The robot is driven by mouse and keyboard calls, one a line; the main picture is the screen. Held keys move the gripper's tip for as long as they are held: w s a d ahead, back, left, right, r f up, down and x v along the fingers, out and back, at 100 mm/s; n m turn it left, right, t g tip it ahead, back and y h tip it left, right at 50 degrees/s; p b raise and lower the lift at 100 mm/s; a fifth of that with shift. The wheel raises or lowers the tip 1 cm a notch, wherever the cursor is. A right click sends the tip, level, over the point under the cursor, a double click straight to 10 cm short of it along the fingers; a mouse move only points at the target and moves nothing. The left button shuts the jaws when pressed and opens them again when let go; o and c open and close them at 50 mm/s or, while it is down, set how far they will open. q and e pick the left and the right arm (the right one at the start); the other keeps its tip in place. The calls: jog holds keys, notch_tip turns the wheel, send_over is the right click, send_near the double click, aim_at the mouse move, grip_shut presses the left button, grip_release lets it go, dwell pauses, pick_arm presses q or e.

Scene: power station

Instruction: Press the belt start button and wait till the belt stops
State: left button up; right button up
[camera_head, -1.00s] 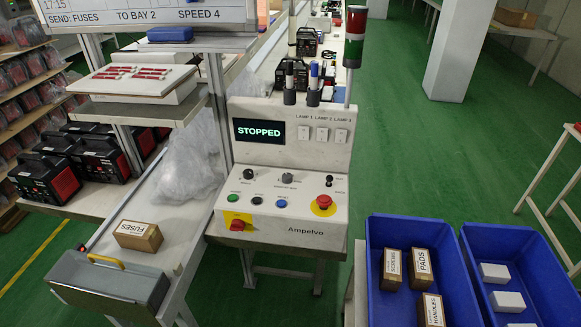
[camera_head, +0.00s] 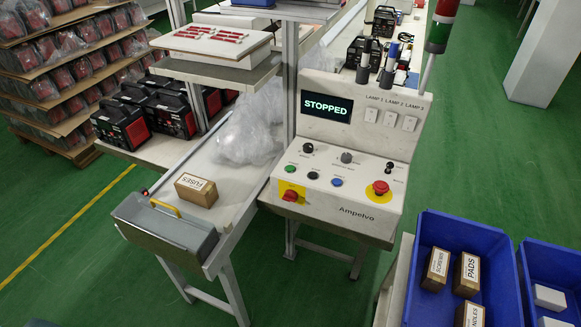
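The control console (camera_head: 340,212), marked Ampelvo, stands at the centre right of the head view. Its screen (camera_head: 327,107) reads STOPPED. A row of small buttons runs along its sloped top: a green button (camera_head: 291,168), a black button (camera_head: 313,175) and a blue button (camera_head: 337,181). Their labels are too small to read. A red mushroom button (camera_head: 380,188) on yellow is at the right, and a red rotary switch (camera_head: 290,196) on yellow is on the front face. The belt (camera_head: 225,178) runs left of the console. Neither gripper is in view.
A box marked FUSES (camera_head: 196,190) sits at the belt's near end, behind a grey tray (camera_head: 166,227) with a yellow handle. Blue crates (camera_head: 428,290) holding boxes stand at the right front. A plastic bag (camera_head: 250,130) lies beside the console. Green floor is open at the lower left.

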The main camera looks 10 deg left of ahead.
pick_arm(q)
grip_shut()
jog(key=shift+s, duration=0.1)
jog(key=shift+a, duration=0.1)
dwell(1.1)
